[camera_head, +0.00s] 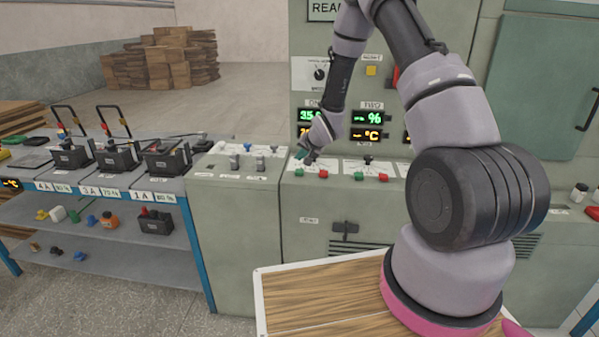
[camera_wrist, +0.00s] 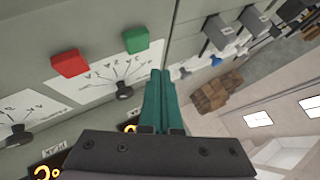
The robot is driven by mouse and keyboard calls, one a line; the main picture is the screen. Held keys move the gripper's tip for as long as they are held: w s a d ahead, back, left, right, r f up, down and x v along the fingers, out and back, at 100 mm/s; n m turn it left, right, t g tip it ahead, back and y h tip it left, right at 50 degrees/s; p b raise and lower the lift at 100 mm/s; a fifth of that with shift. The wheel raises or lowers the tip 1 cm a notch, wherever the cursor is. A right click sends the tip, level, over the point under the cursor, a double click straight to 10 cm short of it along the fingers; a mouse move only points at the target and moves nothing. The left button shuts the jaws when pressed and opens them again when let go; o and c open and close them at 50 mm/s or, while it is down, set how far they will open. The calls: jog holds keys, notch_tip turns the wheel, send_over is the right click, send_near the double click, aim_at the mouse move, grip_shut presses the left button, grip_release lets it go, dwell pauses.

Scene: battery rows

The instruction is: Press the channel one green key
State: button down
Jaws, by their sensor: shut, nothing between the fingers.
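The channel one green key (camera_head: 299,172) is a small green block on the front edge of the grey console, left of the red key (camera_head: 324,174). In the wrist view the green key (camera_wrist: 136,40) is just up and left of my fingertips, and the red key (camera_wrist: 70,64) is farther left. My gripper (camera_head: 303,154) has teal fingers and is over the left end of the console panel, close above the green key in the picture. In the wrist view my gripper (camera_wrist: 160,74) is shut and empty. A gap shows there between fingertips and key; contact is not visible.
A second green key (camera_head: 360,176) and red key (camera_head: 383,178) sit to the right. A dial (camera_wrist: 123,90) stands beside the channel one keys. A lower cabinet with switches (camera_head: 234,162) adjoins on the left, then a battery shelf (camera_head: 120,270).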

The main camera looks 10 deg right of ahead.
aim_at(300, 172)
jog(key=shift+f, duration=1.35)
jog(key=shift+f, duration=0.1)
dwell(1.0)
jog(key=shift+f, duration=0.35)
jog(key=shift+f, duration=0.4)
dwell(0.7)
jog(key=shift+r, duration=0.85)
jog(key=shift+r, duration=2.5)
